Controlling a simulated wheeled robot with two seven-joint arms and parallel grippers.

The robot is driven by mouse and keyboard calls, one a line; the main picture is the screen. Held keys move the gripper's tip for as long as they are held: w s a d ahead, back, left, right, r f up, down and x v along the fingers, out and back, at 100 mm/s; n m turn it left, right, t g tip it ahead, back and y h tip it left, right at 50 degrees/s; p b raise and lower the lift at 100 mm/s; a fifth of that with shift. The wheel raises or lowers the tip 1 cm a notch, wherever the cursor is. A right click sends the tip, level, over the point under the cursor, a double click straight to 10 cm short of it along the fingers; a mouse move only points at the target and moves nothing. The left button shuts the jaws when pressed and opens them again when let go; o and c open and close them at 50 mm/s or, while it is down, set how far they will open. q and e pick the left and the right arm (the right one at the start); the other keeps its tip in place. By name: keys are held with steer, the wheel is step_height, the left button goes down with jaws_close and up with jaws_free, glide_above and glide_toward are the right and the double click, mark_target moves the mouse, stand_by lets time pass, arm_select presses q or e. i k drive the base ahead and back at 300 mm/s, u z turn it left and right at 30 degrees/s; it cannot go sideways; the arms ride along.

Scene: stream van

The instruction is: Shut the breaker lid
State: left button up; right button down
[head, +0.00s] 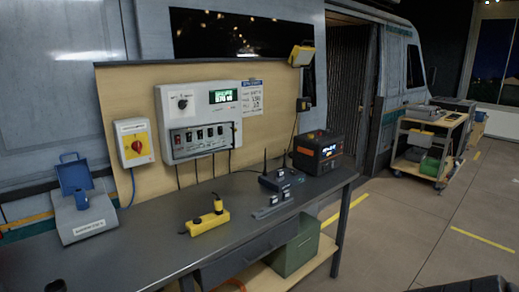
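A white control panel (199,120) hangs on the wooden backboard above the bench, with a knob at upper left and a lit green display (223,96). A row of several breaker switches (202,136) sits in its lower part, and the switches look exposed. I cannot clearly make out a lid on it at this size. On the bench at far left, a grey box (85,219) has a blue, upright, lid-like part (74,176) with a handle. Neither gripper shows clearly; only dark pieces, probably mine, reach in at the bottom left and bottom right edges.
A red rotary switch on a yellow plate (136,146) is left of the panel. A yellow power strip (208,221), a router with antennas (281,179) and a black-orange power unit (318,153) stand on the bench. Clear bench top lies below the panel. A cart (429,145) stands right.

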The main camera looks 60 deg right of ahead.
mark_target(232, 128)
steer(key=u, duration=0.15)
steer(key=k, duration=0.5)
steer(key=z, duration=1.05)
steer(key=i, duration=0.95)
steer(key=u, duration=0.1)
